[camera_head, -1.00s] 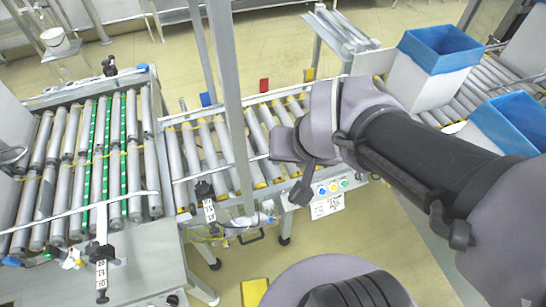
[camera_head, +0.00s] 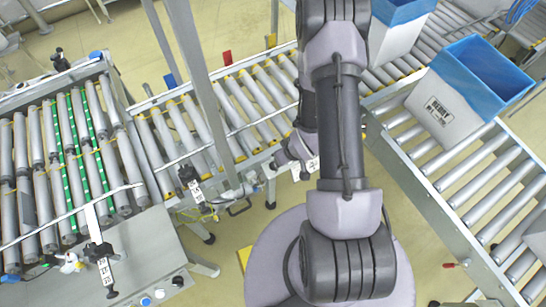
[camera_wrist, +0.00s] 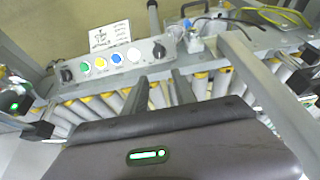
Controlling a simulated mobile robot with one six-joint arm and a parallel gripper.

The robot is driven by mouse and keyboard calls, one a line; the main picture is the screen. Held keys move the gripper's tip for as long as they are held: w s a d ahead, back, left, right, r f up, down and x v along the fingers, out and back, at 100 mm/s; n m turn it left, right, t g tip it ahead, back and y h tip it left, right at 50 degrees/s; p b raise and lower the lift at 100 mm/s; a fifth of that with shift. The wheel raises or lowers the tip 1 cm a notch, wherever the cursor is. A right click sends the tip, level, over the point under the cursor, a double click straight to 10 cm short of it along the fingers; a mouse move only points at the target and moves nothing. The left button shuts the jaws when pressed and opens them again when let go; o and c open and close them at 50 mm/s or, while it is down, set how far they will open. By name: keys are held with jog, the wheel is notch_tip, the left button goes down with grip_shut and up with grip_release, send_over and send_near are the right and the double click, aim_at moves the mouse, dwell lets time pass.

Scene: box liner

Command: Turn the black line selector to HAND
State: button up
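A grey control box (camera_wrist: 115,62) shows upside down in the wrist view, with yellow, green, white and blue buttons. It carries a black knob (camera_wrist: 67,75) at its left end and another black knob (camera_wrist: 158,50) at its right end. I cannot read which is the line selector, nor any HAND mark. My gripper (camera_wrist: 160,76) is open and empty; its two dark fingers are apart, close to the box's right end, touching no knob that I can see. In the head view my gripper (camera_head: 285,162) and arm hide most of that box.
A paper label (camera_wrist: 109,35) lies beyond the box. Roller conveyors (camera_head: 225,115) run behind it, with a steel post (camera_head: 198,80) to the left. Another panel at lower left has a black knob (camera_head: 178,281). A blue-lined carton (camera_head: 450,105) stands on the right conveyor.

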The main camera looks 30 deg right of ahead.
aim_at(274, 164)
jog(key=b+x, duration=0.4)
jog(key=x, duration=1.1)
jog(key=shift+f, duration=0.15)
grip_shut()
